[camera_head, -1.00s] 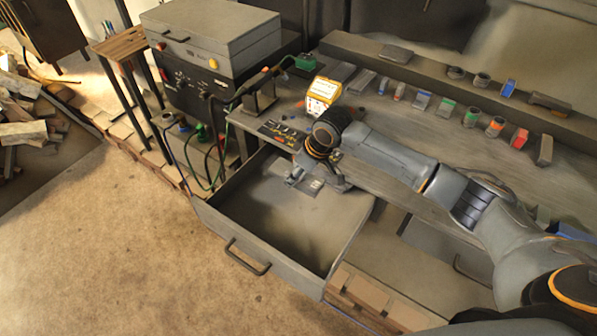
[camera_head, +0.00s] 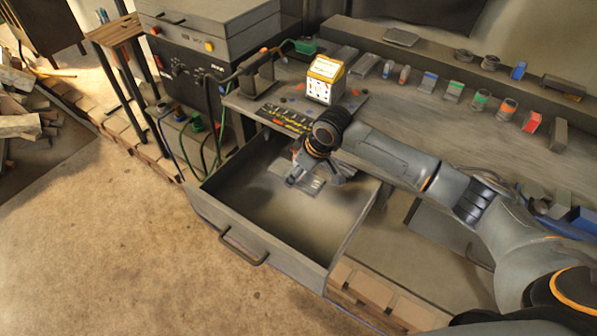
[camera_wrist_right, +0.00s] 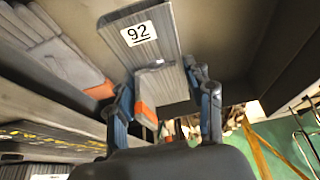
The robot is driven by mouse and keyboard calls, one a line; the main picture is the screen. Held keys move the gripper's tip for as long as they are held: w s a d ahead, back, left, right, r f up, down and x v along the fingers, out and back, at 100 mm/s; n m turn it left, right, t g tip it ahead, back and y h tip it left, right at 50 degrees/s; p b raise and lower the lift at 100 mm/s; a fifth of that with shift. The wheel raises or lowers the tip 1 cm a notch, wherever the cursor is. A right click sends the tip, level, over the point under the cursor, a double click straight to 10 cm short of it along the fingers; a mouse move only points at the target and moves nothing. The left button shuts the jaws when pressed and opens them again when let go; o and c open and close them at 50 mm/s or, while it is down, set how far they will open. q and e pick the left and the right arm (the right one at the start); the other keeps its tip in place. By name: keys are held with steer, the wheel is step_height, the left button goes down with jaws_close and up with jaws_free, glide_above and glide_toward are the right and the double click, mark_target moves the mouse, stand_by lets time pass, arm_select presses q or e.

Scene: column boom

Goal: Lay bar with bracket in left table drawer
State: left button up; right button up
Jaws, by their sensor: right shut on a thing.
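The left table drawer (camera_head: 287,270) is pulled open. My right gripper (camera_head: 314,174) reaches over its inner back part from the right. In the right wrist view my right gripper (camera_wrist_right: 166,95) is shut on a ribbed grey bar with bracket (camera_wrist_right: 167,62), marked "92" on a white label. An orange patch shows between the blue-edged fingers. In the head view the bar (camera_head: 315,186) is small and partly hidden by the gripper. I cannot tell whether it touches the drawer floor. My left gripper is in neither view.
The bench top (camera_head: 420,120) behind the drawer holds a yellow-white box (camera_head: 323,80) and several small coloured parts. A black unit with cables (camera_head: 190,75) stands left. Wooden blocks (camera_head: 365,295) lie right of the drawer. The drawer's front part is empty.

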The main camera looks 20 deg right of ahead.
steer(key=shift+f+b, duration=1.2)
steer(key=shift+f, duration=0.15)
steer(key=shift+w+f, duration=0.1)
steer(key=shift+f, duration=1.3)
steer(key=o, duration=1.6)
steer(key=shift+o, duration=0.2)
